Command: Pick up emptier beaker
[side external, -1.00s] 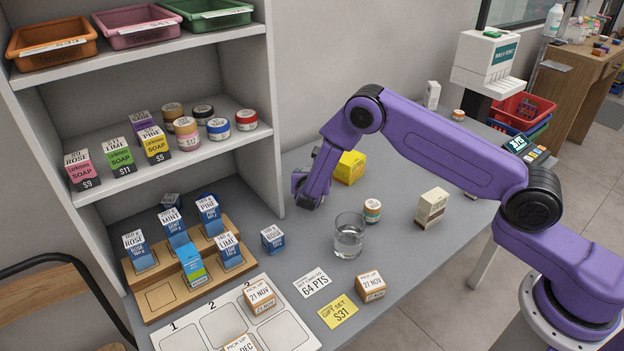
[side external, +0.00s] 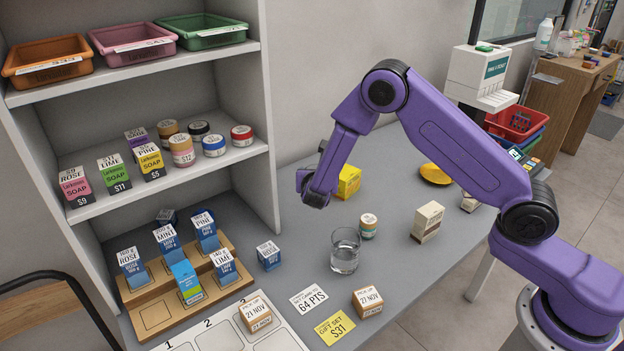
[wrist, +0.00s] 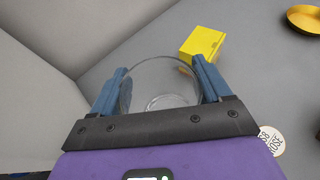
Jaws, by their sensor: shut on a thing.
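In the wrist view, my gripper (wrist: 160,68) is shut on a clear glass beaker (wrist: 158,85), with one blue finger on each side of its wall. I cannot tell from this view whether it holds any liquid. In the side external view, my gripper (side external: 314,190) is above the counter near the shelf unit, and the held beaker is hidden behind the arm's end. Another clear beaker (side external: 345,252) stands upright on the counter with clear liquid in its lower part, apart from my gripper.
A yellow box (side external: 349,182), a small jar (side external: 368,226), a cream box (side external: 427,222) and a gold dish (side external: 434,174) stand on the counter (side external: 390,270). The shelf unit (side external: 268,130) is close on the left. Blue boxes sit on a wooden step stand (side external: 150,315).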

